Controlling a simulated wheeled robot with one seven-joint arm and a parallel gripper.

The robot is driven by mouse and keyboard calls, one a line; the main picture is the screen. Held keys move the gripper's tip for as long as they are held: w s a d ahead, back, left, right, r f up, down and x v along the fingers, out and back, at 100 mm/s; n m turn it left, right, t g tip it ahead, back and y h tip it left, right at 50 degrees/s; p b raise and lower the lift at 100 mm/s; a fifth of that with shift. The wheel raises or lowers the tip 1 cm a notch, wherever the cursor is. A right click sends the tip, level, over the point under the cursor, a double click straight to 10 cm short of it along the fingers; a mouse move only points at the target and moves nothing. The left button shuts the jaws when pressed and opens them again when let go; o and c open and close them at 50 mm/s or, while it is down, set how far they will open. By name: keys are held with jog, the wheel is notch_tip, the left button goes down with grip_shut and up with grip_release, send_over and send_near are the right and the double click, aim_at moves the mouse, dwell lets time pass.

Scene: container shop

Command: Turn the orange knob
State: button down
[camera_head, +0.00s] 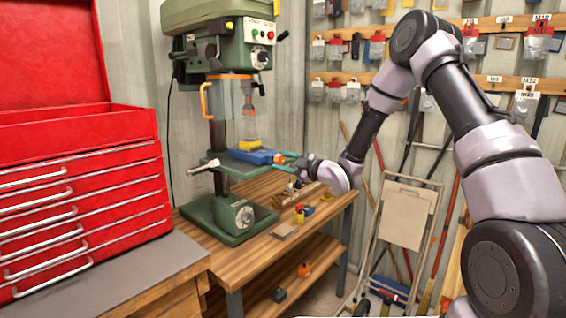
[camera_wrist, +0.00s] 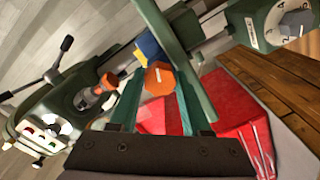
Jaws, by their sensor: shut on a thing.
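The orange knob (camera_wrist: 160,78) is many-sided with a pale line across its face. It shows between the fingertips of my gripper (camera_wrist: 160,84) in the wrist view. The teal fingers are shut on it, one on each side. The vise sits on the table of the green drill press (camera_head: 222,40). A yellow block (camera_head: 250,145) is on the vise.
A wooden bench (camera_head: 268,250) carries the press and several small items. A red toolbox (camera_head: 80,190) stands at the left. A beige folding frame (camera_head: 404,215) leans at the right. The press's clear guard (camera_head: 230,100) hangs above the vise.

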jog(key=m, duration=0.3)
jog(key=shift+m, duration=2.1)
jog(key=shift+c, duration=1.8)
grip_release()
jog(key=v, duration=1.1)
